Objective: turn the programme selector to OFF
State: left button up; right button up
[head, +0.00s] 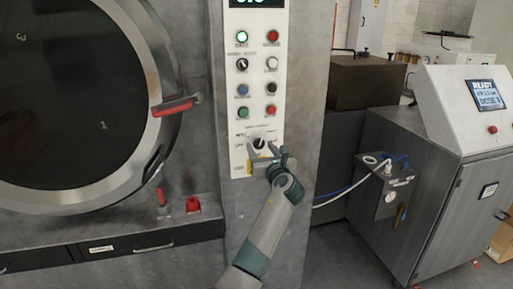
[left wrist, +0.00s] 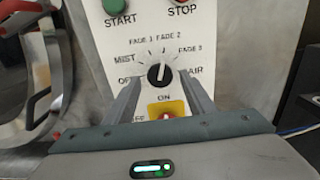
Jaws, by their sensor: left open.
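The programme selector (head: 259,143) is a black knob low on the white control panel. In the left wrist view the selector (left wrist: 160,74) has a white pointer mark aimed roughly upward, toward FADE 2. OFF is printed to its lower left, with MIST, FADE 1, FADE 2, FADE 3 and AIR around it. My left gripper (head: 267,153) is open in front of the panel, just below the knob. In the left wrist view its fingers (left wrist: 161,78) lie to either side of the knob; I cannot tell whether they touch it. My right gripper is out of view.
A yellow switch plate (left wrist: 166,108) with a red part sits just below the knob. Buttons, including START (left wrist: 120,5) and STOP (left wrist: 182,3), are above. A round washer door (head: 75,100) with a red handle stands left; a grey cabinet (head: 435,180) with a screen stands right.

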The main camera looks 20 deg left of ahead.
pick_arm(q)
jog(key=shift+w+r, duration=0.1)
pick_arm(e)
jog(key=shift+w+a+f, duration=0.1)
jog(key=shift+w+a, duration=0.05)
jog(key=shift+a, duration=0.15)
pick_arm(q)
jog(key=c, duration=1)
